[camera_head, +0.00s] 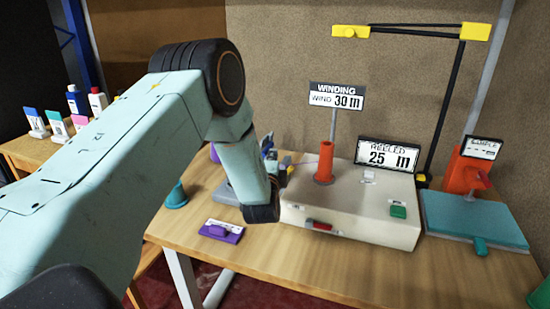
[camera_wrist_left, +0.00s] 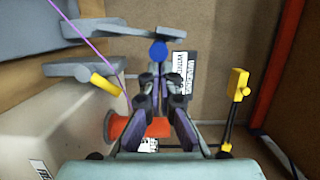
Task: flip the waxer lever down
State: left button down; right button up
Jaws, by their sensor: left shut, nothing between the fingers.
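A blue ball knob (camera_wrist_left: 157,51) sits by that arm and appears to be the lever's end. My left gripper (camera_wrist_left: 157,80) is shut and empty, its fingertips just below the knob in the picture; I cannot tell whether they touch it. In the head view my own arm covers most of the waxer, leaving part of its grey-blue base (camera_head: 226,193) visible. My right gripper is in neither view.
A cream winder box (camera_head: 350,205) with an orange cone (camera_head: 325,160) and a WINDING sign (camera_head: 337,96) stands right of my arm. A yellow-ended post (camera_head: 474,31) rises behind. The table's front middle is clear.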

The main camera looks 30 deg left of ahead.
pick_arm(q)
jog(key=shift+a, duration=0.1)
jog(key=shift+s+a+r+n+p, duration=0.1)
jog(key=shift+a+r+n+p, duration=0.05)
jog(key=shift+r+n+p, duration=0.2)
